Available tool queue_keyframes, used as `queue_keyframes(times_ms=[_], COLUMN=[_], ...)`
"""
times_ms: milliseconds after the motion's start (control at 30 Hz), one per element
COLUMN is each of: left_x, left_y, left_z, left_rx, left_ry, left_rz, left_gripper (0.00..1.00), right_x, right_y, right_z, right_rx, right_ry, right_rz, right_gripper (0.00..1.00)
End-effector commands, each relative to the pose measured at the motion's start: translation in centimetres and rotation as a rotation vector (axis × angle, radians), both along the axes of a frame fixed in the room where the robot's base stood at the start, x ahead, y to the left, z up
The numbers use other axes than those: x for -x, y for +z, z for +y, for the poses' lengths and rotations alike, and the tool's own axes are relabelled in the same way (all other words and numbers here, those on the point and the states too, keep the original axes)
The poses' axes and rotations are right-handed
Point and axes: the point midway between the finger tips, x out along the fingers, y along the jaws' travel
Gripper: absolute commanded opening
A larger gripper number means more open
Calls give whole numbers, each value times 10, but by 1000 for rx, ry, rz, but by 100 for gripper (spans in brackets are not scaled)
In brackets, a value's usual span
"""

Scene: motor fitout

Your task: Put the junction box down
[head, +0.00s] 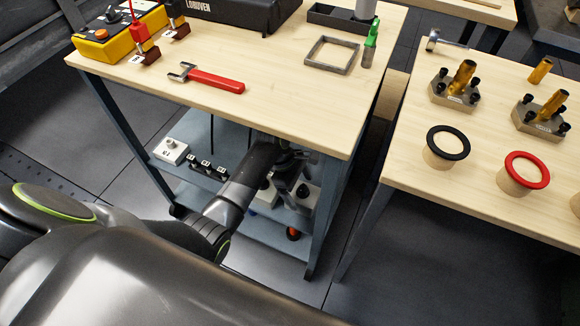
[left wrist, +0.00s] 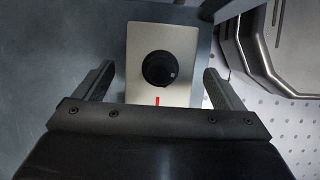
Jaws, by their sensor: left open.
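A pale box with a round black knob and a red mark (left wrist: 140,88) lies between the fingers of my left gripper (left wrist: 160,84) in the left wrist view. The fingers are apart, with a gap on each side of the box. It may be the junction box; no name shows on it. In the head view my left gripper (head: 290,168) reaches under the table top, over the lower shelf, and partly hides pale boxes with black parts (head: 304,197). I cannot tell in the head view whether the box touches the fingers. My right gripper is out of view.
The wooden table top (head: 290,110) overhangs the blue lower shelf (head: 255,224). A white box (head: 171,150) and a row of small black-topped parts (head: 206,167) sit on the shelf's left. A red-handled wrench (head: 210,79) lies on top. A second table (head: 415,170) stands right.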

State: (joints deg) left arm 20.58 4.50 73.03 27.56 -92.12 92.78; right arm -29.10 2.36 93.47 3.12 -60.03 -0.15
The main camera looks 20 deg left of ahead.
Motion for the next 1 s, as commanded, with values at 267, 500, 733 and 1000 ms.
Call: queue_keyframes(times_ms=[267,500,733,1000], left_x=[-1,-2,-1,-1], left_y=[37,65,79,81], left_z=[15,26,32,33], left_rx=[0,0,0,1], left_ry=[1,1,0,0], left_rz=[-2,-2,-1,0], left_gripper=[90,90,90,90], right_x=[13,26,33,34], right_y=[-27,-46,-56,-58], right_z=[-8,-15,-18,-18], right_rx=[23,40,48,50], right_ry=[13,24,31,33], right_rz=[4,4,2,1], right_gripper=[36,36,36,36])
